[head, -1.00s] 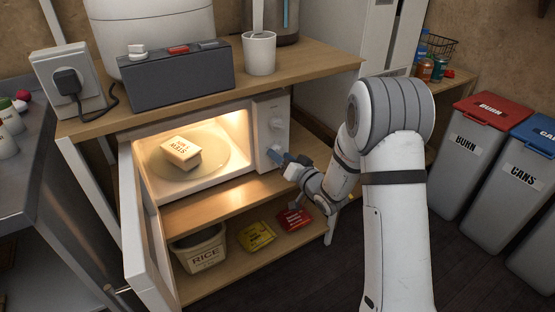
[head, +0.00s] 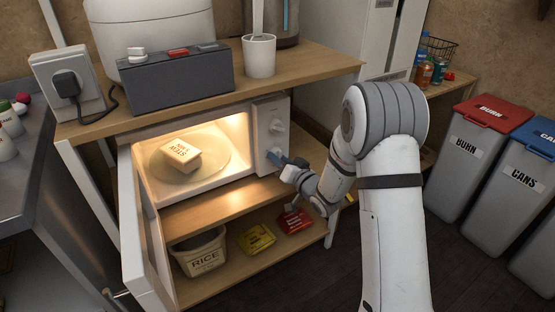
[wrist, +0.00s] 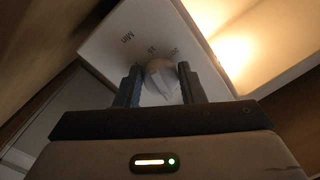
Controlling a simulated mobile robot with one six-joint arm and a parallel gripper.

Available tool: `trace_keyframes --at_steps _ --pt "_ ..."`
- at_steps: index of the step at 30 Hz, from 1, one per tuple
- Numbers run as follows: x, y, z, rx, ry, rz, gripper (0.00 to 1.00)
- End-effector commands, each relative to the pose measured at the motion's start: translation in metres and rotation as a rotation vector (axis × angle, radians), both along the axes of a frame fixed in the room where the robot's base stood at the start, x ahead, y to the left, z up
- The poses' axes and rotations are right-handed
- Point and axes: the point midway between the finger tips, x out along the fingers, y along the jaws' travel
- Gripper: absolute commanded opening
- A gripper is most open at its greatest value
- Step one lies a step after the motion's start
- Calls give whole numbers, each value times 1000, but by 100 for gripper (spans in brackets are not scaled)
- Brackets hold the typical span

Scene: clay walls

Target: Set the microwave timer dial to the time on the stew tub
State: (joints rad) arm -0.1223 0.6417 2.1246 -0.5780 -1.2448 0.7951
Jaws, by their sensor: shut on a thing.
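The microwave (head: 268,112) stands on the shelf with its door open and its inside lit. The cream stew tub (head: 180,155) sits on the turntable (head: 222,166); its dark lettering is tilted and too small to read surely. The control panel has an upper knob (head: 277,126) and a lower one, where my gripper (head: 275,158) is. In the wrist view, the pale round timer dial (wrist: 161,80) sits between both fingers of my gripper (wrist: 160,88), which is shut on it. Small marks, including "MIN", show above the dial. The lower knob is mostly hidden in the head view.
The open door (head: 148,235) juts out at the left. A rice tub (head: 203,258), a yellow packet (head: 257,238) and a red packet (head: 293,220) lie on the lower shelf. A grey box (head: 178,78) and white cup (head: 259,56) stand on top. Bins (head: 478,150) stand right.

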Motion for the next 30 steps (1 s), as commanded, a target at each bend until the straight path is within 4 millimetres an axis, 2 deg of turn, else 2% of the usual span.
trace_keyframes --at_steps 1,11,30 --pt "-1 1 5 4 -9 10 13" --pt "-1 -4 7 100 51 10 13" --pt "0 -5 7 584 374 2 12"
